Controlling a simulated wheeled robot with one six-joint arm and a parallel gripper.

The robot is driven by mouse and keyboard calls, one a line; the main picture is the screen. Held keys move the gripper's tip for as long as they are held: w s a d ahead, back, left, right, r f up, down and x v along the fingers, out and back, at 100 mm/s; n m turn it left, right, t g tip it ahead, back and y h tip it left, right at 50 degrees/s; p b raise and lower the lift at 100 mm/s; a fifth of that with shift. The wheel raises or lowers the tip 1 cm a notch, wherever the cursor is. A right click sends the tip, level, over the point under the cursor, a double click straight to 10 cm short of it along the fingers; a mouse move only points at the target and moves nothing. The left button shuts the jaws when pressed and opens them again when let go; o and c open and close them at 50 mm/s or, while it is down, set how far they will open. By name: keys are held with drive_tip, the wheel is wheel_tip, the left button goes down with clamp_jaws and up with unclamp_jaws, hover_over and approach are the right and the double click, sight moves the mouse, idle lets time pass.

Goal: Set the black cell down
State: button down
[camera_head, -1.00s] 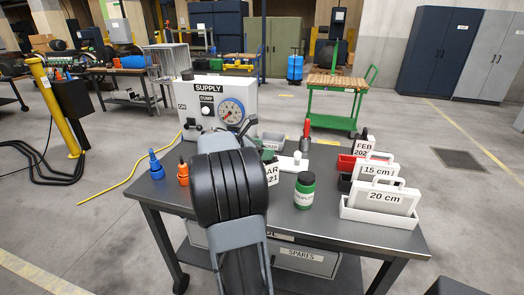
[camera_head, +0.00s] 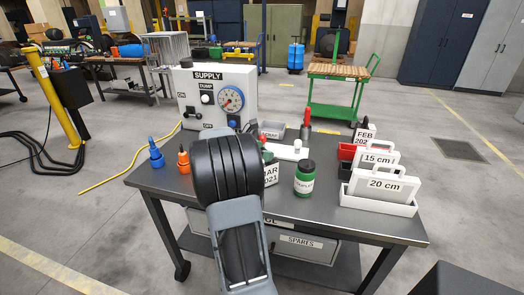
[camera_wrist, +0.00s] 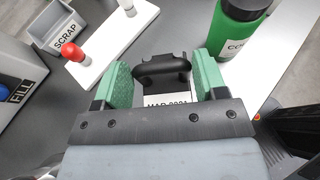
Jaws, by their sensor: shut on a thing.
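My gripper (camera_wrist: 164,72) has green finger pads shut on the black handle (camera_wrist: 160,64) of a cell with a white label reading MAR 2021 (camera_wrist: 166,101). In the head view the cell (camera_head: 271,175) shows beside my arm, over the bench's middle, left of the green bottle (camera_head: 304,180). My own arm hides part of it and most of the gripper. I cannot tell whether its underside touches the bench top (camera_head: 325,207). Another cell labelled FEB (camera_head: 364,133) stands at the bench's back right, near a red tray (camera_head: 347,152) and a black tray (camera_head: 344,170).
A white plate (camera_wrist: 100,55) with a red-topped peg and a white peg lies behind the held cell. A grey SCRAP bin (camera_head: 271,130) and the SUPPLY box (camera_head: 217,97) stand farther back. White 15 cm and 20 cm cases (camera_head: 381,186) stand at right. Blue and orange bottles stand left.

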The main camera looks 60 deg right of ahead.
drive_tip(key=shift+c, duration=0.8)
unclamp_jaws()
drive_tip(key=shift+f, duration=0.1)
drive_tip(key=shift+w+a+r, duration=0.15)
drive_tip(key=shift+a+r, duration=0.1)
drive_tip(key=v, duration=1)
drive_tip(key=s+a+f+m+t+y, duration=0.2)
drive_tip(key=a+m+t+y, duration=0.1)
drive_tip(key=a, duration=0.8)
drive_tip(key=s+a+f+m+t+y, duration=0.1)
drive_tip(key=a+f+m+t+y, duration=0.2)
drive_tip(key=a, duration=0.8)
drive_tip(key=s+a+f+m+t+y, duration=0.2)
drive_tip(key=a+m+y, duration=0.4)
drive_tip(key=a, duration=0.6)
drive_tip(key=shift+s+f+m+t, duration=0.3)
drive_tip(key=shift+f+t, duration=0.3)
drive_tip(key=shift+f, duration=0.05)
drive_tip(key=shift+a, duration=0.15)
